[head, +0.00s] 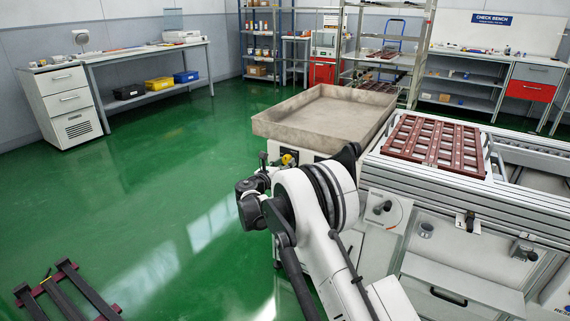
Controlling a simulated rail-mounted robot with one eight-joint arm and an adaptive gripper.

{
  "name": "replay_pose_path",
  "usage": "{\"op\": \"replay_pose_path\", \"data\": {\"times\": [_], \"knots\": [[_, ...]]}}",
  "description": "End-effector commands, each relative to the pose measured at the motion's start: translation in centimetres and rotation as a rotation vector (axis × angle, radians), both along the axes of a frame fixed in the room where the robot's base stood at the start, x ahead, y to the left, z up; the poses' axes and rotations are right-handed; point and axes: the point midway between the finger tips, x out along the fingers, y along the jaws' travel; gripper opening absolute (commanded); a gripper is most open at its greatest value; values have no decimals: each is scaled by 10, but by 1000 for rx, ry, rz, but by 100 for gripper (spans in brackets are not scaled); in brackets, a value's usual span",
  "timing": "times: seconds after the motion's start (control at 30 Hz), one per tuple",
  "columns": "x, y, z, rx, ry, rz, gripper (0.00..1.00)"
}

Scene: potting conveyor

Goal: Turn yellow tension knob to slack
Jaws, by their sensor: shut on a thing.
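The yellow tension knob (287,158) shows as a small yellow patch on the white front of the machine, just below the grey tray. My gripper (281,161) is at the knob, reaching in from the front left, and is shut on it. Dark fingers and my wrist hide much of the knob. Its pointer and any slack marking cannot be made out at this size.
A large grey tray (318,133) sits above the knob. To the right, a red-brown slotted tray (408,149) lies on the conveyor (525,158). A black knob (382,208) is on the front panel. Green floor at left is mostly clear, with a dark frame (68,294) lying there.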

Motion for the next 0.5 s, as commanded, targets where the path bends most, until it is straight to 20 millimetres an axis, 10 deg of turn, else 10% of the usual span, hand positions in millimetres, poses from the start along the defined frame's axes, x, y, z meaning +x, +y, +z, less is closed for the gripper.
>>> {"op": "replay_pose_path", "data": {"times": [0.13,0.17,0.27,0.5], "knots": [[0,0,0,-1,0,0,5],[0,0,0,-1,0,0,36],[0,0,0,0,0,0,49],[0,0,0,0,0,0,50]]}}
